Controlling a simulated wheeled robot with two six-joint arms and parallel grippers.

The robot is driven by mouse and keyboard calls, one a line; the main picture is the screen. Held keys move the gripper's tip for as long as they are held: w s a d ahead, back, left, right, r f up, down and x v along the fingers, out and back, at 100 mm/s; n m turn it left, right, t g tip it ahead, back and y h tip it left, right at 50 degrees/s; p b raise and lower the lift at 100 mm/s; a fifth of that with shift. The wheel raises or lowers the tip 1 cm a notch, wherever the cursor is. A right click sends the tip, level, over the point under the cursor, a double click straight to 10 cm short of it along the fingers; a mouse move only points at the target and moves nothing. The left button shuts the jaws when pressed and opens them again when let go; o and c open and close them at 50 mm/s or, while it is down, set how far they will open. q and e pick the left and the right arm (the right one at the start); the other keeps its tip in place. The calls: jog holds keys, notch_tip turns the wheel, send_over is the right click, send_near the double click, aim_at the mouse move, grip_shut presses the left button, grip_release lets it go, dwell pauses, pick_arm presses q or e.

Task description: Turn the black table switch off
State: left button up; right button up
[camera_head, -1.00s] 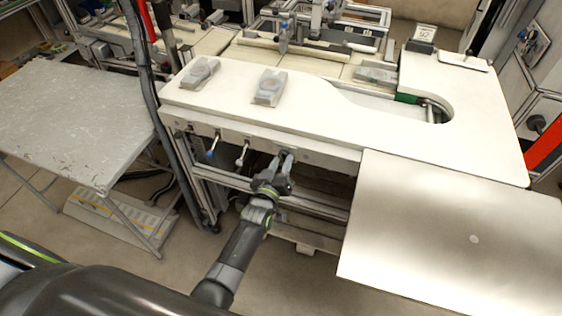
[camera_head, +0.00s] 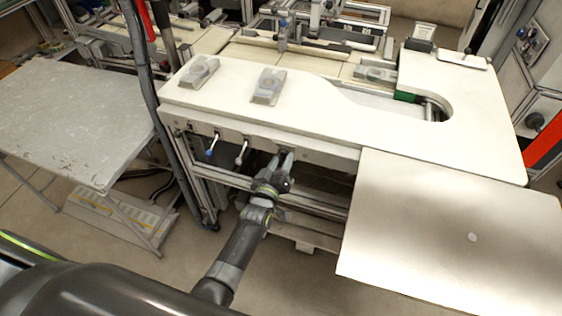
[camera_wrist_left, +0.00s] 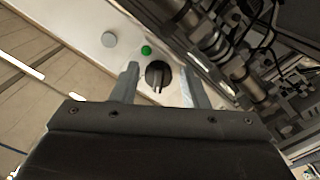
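The black table switch (camera_wrist_left: 158,73) is a round knob with a raised grip bar, set in the white front panel (camera_wrist_left: 95,18) of the table. In the left wrist view it lies between the two fingertips. The head view does not show the knob clearly behind the fingers. My left gripper (camera_head: 283,154) is at the table's front edge, its fingers apart on either side of the knob. I cannot tell whether either finger touches it. My right gripper is in neither view.
A green button (camera_wrist_left: 146,50) and a pale round button (camera_wrist_left: 109,39) sit beside the switch. Two levers, one blue-tipped (camera_head: 211,149), stick out of the panel to the left. A metal sheet (camera_head: 440,240) lies right of the arm. A grey table (camera_head: 75,115) stands at left.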

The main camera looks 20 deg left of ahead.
pick_arm(q)
jog(key=shift+o, duration=0.8)
jog(key=shift+r, duration=0.1)
jog(key=s+p, duration=0.2)
jog(key=s, duration=1.5)
jog(key=shift+s+a+p, duration=0.2)
jog(key=shift+a+p, duration=0.05)
jog(key=shift+p, duration=0.1)
